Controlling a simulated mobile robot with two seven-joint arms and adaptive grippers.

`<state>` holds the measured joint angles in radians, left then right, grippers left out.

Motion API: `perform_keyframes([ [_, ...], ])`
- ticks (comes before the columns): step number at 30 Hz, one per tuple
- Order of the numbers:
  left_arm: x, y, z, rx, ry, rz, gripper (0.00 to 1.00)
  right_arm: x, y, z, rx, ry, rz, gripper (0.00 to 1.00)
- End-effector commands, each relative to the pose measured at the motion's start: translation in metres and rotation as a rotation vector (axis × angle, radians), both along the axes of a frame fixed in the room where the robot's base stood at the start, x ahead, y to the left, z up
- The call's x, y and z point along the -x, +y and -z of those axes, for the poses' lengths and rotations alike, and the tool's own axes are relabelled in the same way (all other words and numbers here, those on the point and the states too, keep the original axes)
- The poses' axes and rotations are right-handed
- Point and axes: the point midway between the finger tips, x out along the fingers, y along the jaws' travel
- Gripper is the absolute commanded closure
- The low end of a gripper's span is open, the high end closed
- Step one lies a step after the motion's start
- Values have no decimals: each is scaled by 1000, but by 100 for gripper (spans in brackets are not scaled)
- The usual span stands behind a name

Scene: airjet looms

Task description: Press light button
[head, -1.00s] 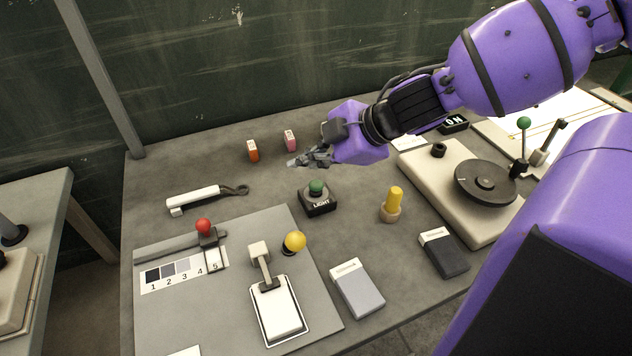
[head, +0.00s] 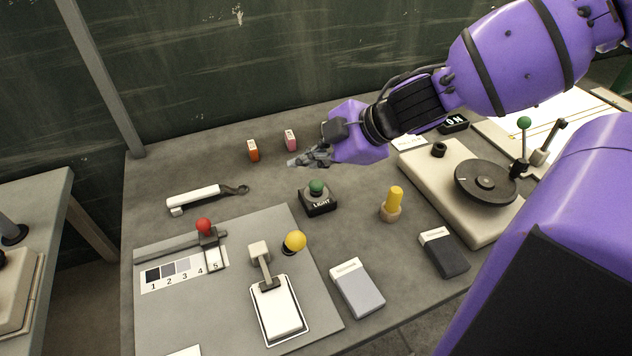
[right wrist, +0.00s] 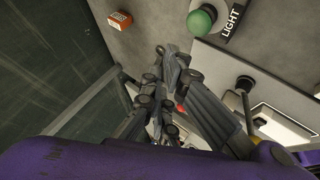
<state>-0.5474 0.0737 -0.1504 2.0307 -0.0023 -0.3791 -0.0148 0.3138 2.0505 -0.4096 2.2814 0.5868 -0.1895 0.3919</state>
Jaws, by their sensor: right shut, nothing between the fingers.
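The light button is a green round cap (head: 316,187) on a black box (head: 318,205) labelled LIGHT, in the middle of the table in the head view. In the right wrist view the green cap (right wrist: 202,20) shows at the top, beside the LIGHT label. My right gripper (head: 291,163) is shut and empty. It hangs above the table, behind and slightly left of the button, apart from it. In the right wrist view the shut fingers (right wrist: 160,52) point up the picture, left of the button. My left gripper is not in view.
Small orange (head: 252,150) and pink (head: 290,140) boxes stand behind the button. A yellow peg (head: 393,200) is to its right, and a yellow knob (head: 294,242) is in front. A white-handled tool (head: 196,197) lies left. Bare table surrounds the button.

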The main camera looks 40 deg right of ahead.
Motion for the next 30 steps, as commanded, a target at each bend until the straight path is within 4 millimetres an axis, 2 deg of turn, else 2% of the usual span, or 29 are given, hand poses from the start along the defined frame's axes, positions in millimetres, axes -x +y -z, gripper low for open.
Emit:
perform_keyframes([
  [8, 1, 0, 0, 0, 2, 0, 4, 1, -1, -1, 2, 0, 0, 100],
  [12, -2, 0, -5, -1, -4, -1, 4, -1, -15, -15, 82, -24, -27, 100],
  [15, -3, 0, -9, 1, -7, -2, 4, -7, -27, -32, 282, -118, -201, 100],
  [21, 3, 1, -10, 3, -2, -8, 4, -15, -37, -55, 690, -307, -618, 100],
  [25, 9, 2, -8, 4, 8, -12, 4, -17, -37, -60, 875, -398, -832, 100],
  [30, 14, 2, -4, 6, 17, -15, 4, -16, -35, -60, 990, -463, -978, 100],
])
